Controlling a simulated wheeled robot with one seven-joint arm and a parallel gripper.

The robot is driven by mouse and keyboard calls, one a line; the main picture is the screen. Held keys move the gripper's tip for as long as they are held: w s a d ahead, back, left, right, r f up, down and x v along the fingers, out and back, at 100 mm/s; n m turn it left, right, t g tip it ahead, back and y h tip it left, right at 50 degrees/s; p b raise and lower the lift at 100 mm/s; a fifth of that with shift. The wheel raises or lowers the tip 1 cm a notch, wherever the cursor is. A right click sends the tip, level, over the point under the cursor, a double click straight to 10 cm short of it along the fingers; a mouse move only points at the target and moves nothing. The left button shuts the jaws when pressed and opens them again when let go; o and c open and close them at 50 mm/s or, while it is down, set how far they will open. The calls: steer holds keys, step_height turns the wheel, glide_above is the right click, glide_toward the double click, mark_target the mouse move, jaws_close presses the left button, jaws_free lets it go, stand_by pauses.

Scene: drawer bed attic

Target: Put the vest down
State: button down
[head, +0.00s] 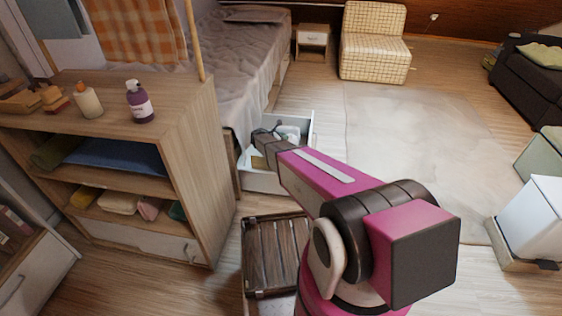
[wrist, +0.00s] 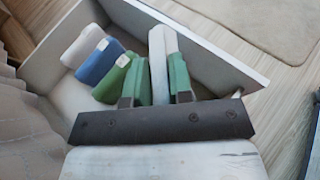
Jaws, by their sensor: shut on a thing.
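A pale grey-white folded item, seemingly the vest (wrist: 159,65), stands upright between the two green fingers of my gripper (wrist: 160,80) in the wrist view. My gripper is shut on it, inside or just above an open white drawer (wrist: 205,58). In the head view the drawer (head: 262,183) juts out beside the bed, with my gripper (head: 270,140) over it. The vest's lower end and its contact with the drawer floor are hidden.
Pinkish, blue (wrist: 99,62) and green (wrist: 112,80) folded items lean in a row at the drawer's left. The bed (head: 235,75) is behind the drawer. A wooden shelf (head: 190,110) stands at left, and a dark slatted crate (head: 268,255) lies in front.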

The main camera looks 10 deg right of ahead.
step_height(320, 180, down, 17)
steer(key=shift+f, duration=0.2)
stand_by(0.4)
steer(key=shift+f, duration=0.1)
steer(key=c, duration=1)
jaws_free()
